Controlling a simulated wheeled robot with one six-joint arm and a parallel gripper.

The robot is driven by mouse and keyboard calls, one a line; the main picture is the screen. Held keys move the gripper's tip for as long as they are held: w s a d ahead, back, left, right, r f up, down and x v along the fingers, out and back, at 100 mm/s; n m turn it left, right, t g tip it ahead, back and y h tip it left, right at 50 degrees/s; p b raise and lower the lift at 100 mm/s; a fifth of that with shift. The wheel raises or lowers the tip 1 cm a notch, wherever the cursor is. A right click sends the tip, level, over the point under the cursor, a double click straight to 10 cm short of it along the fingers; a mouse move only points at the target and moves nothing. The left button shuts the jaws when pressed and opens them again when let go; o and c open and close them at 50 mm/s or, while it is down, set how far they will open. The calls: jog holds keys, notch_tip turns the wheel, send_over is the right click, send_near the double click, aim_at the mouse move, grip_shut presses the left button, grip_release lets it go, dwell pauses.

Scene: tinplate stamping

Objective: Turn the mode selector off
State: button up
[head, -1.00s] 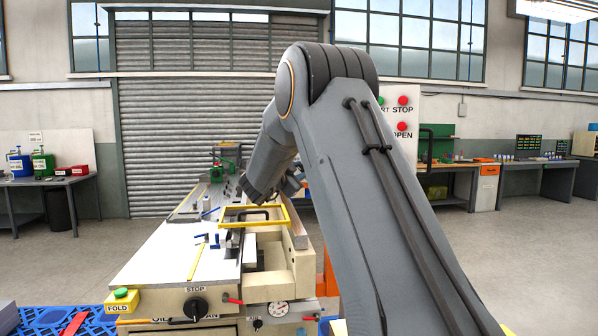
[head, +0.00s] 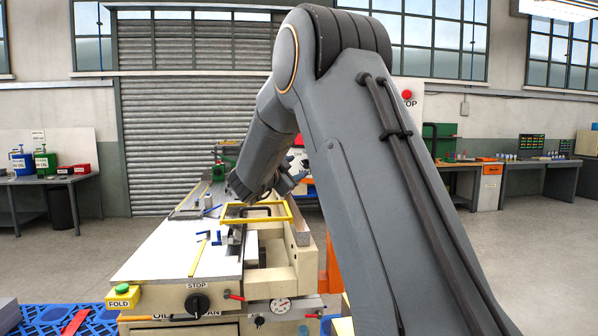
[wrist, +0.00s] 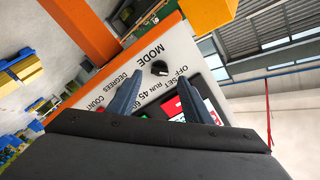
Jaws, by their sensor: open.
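The mode selector (wrist: 159,68) is a small black knob on a white panel (wrist: 180,50) under the printed word MODE in the wrist view. The words OFF, SET and RUN are printed along its other side. Its pointer is too small to read for certain. My gripper (wrist: 159,84) is open and empty. Its two blue-grey fingers reach toward the panel on either side of the knob's line, and contact cannot be told. In the head view my arm hides the selector.
An orange post (wrist: 85,32) edges the panel, and a yellow block (wrist: 208,14) is near it. Red and green parts lie beyond the fingers. In the head view, the machine bench (head: 165,255) carries a yellow frame (head: 284,211) and a black STOP knob (head: 196,304).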

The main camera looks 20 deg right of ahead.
jog(key=shift+v, duration=1.4)
